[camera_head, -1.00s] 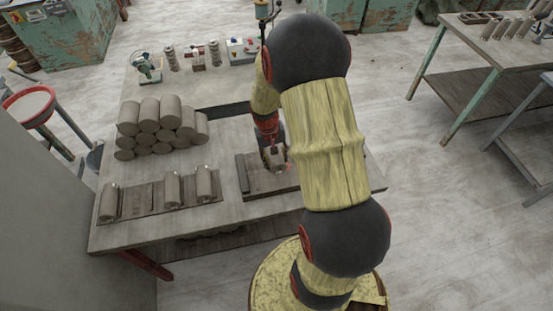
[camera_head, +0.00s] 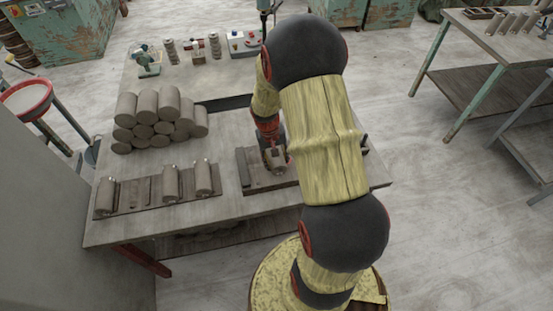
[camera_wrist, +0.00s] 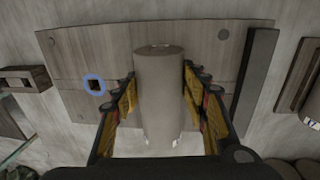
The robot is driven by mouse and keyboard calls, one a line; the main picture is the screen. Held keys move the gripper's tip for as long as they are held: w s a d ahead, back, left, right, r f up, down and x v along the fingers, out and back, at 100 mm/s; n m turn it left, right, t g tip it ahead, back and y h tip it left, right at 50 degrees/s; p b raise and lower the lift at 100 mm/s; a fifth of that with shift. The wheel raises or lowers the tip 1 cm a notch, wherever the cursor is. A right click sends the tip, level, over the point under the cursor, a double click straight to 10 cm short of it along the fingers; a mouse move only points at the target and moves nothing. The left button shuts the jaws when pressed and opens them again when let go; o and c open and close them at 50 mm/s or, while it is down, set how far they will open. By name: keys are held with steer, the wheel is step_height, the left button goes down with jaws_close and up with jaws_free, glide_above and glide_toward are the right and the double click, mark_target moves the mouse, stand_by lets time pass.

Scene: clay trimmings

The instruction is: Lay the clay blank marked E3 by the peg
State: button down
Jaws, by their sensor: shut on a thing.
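My gripper (camera_wrist: 160,98) is shut on a grey clay blank (camera_wrist: 158,85), a plain cylinder lying lengthwise between the yellow finger pads. No mark on it is readable. In the head view the gripper (camera_head: 272,148) holds the blank (camera_head: 277,162) at the wooden board (camera_head: 246,182). I cannot tell whether the blank touches the board. I cannot tell whether this is the peg or a hole. A dark bar (camera_wrist: 257,75) runs along the board's right side.
A rack (camera_head: 138,193) with several clay blanks lies left of the board. A pile of clay cylinders (camera_head: 150,122) stands behind it. Small tools and a control box (camera_head: 243,42) stand at the table's back. Bare tabletop (camera_head: 225,208) shows between rack and board.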

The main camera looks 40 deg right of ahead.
steer(key=shift+f+b, duration=0.3)
steer(key=shift+f, duration=0.15)
stand_by(0.7)
steer(key=c, duration=0.9)
jaws_free()
steer(key=shift+f, duration=0.1)
steer(key=r, duration=0.4)
steer(key=a+r, duration=0.1)
steer(key=r, duration=0.7)
steer(key=shift+w+a, duration=0.15)
steer(key=shift+w, duration=0.25)
